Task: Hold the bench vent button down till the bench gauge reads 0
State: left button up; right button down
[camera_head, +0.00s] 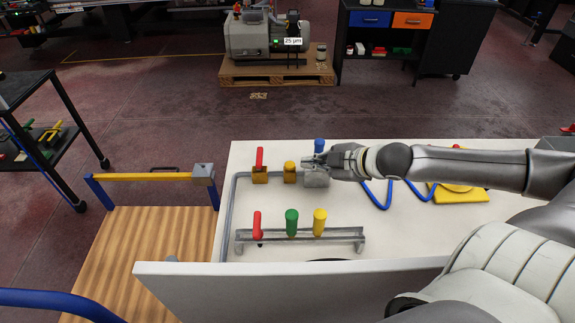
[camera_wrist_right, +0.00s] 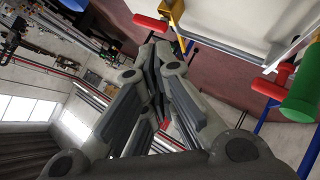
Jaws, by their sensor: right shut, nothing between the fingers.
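My right gripper (camera_head: 312,161) is shut and empty over the back row of the white bench (camera_head: 400,215), just in front of a blue knob (camera_head: 319,145). A grey block (camera_head: 317,179) lies directly below it, partly covered by the fingers. I cannot tell whether the gripper touches the knob or block. No vent button or bench gauge can be made out clearly. The left gripper is not in view.
Red (camera_head: 259,158) and yellow (camera_head: 289,171) valves stand left of my gripper. A front rack (camera_head: 300,238) holds red, green and yellow handles. A pump (camera_head: 262,38) on a pallet behind has a display (camera_head: 292,41) reading 25 µm.

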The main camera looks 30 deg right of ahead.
send_over(290, 167)
jog(key=s+a, duration=0.3)
jog(key=s, duration=0.1)
notch_tip(290, 167, down, 5)
jog(key=f, duration=0.1)
jog(key=w+d+f, duration=0.1)
jog(key=w+f, duration=0.1)
jog(key=f, duration=0.1)
jog(key=shift+d, duration=0.3)
